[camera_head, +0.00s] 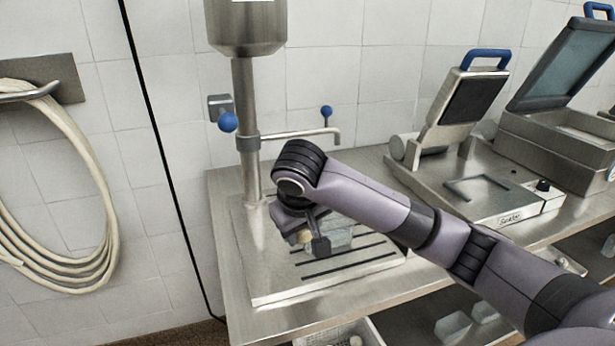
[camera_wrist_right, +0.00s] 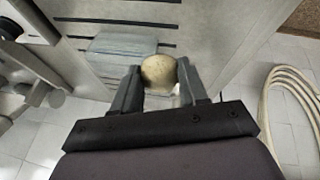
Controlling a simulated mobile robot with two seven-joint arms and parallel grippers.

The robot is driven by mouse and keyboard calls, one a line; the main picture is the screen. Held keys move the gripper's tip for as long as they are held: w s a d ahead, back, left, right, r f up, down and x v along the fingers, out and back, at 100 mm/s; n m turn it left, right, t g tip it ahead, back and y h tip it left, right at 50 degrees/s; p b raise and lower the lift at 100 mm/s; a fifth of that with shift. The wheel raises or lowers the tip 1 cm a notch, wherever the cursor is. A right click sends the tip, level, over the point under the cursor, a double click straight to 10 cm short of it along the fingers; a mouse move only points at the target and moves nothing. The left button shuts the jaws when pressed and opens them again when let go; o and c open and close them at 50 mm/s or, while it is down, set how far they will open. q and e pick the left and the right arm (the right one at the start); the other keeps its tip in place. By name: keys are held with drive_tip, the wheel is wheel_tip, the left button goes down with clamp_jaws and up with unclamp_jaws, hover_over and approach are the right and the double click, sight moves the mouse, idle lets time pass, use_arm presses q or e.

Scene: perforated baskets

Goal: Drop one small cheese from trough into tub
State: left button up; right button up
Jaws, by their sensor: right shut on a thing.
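My right gripper (camera_head: 312,243) is above the slotted steel drainboard. In the right wrist view its two fingers (camera_wrist_right: 158,88) are closed on a round, pale yellow small cheese (camera_wrist_right: 158,70). The cheese (camera_head: 304,237) also shows partly in the head view, beside the fingers. A pale bluish, see-through container (camera_head: 341,238) is on the drainboard just right of the gripper; it also shows in the right wrist view (camera_wrist_right: 122,47), left of the cheese. I cannot tell whether it is the tub or the trough. My left gripper is out of view.
A steel column (camera_head: 246,150) with a spout and blue knobs stands behind the drainboard (camera_head: 345,275). An open press (camera_head: 470,190) stands to the right. A white perforated basket (camera_head: 370,335) sits below the counter. A hose (camera_head: 85,265) hangs on the left wall.

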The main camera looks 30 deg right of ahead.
drive_tip(key=w+d+r+p, duration=0.1)
drive_tip(key=w+d+r, duration=0.4)
drive_tip(key=d, duration=0.1)
drive_tip(key=shift+s+a+f, duration=0.1)
drive_tip(key=shift+f, duration=1.5)
drive_tip(key=shift+s+a+f, duration=0.1)
drive_tip(key=shift+f, duration=1.5)
drive_tip(key=o, duration=1.6)
drive_tip(key=shift+r, duration=4)
drive_tip(key=shift+s+f, duration=0.1)
